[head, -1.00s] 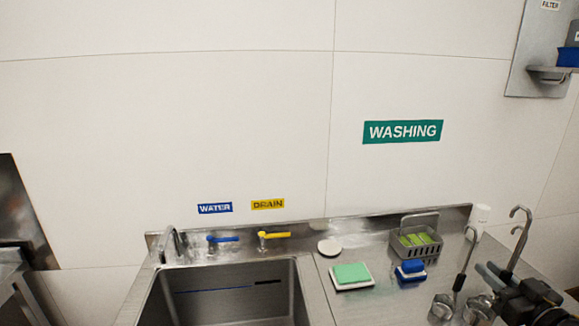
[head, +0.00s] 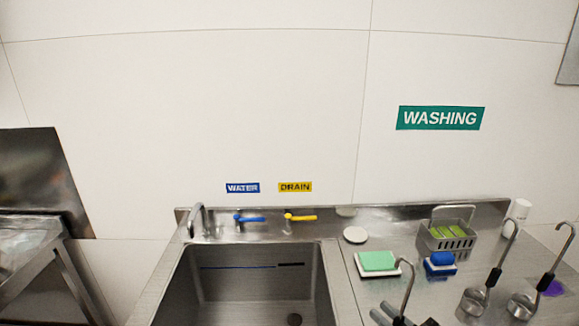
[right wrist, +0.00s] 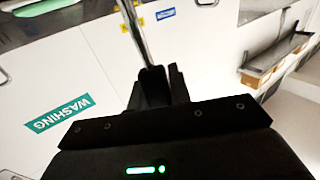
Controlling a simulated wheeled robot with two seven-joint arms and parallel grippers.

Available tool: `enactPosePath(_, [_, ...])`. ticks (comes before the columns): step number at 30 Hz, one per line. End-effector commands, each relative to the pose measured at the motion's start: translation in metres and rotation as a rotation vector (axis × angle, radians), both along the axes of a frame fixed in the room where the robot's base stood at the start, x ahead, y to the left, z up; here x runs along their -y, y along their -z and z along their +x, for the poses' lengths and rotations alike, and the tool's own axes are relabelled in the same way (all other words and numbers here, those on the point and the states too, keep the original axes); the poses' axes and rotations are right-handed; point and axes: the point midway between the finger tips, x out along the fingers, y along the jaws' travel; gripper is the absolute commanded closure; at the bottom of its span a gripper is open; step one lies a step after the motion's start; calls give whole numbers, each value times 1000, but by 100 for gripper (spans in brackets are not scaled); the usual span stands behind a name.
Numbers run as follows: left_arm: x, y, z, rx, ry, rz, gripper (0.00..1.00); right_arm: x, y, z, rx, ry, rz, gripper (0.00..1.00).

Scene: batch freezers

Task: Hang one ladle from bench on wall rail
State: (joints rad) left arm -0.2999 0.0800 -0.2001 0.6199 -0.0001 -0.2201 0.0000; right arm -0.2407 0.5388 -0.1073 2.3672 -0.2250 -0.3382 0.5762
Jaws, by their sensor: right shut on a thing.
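My right gripper (head: 397,317) is at the bottom edge of the head view, mostly cut off, shut on a ladle (head: 406,284). In the right wrist view, the handle (right wrist: 135,40) rises from between the fingers (right wrist: 158,85). Two other ladles stand on the steel bench (head: 385,290) at the right: one ladle (head: 493,278) and another ladle (head: 545,283), both hooks up. No wall rail can be made out. My left gripper is not in view.
A sink (head: 255,285) lies left of the bench top. The wall above, with the WASHING sign (head: 440,118), is clear.

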Motion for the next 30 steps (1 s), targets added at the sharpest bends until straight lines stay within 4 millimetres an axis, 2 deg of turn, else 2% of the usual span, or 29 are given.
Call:
enactPosePath(5, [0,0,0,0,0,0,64,-2,-12,8,4,89,11,100])
enactPosePath(9, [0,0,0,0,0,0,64,-1,-23,18,0,242,19,100])
enactPosePath(16, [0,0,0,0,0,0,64,1,-30,26,-3,424,17,100])
enactPosePath(30, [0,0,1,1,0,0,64,3,-29,26,0,505,0,100])
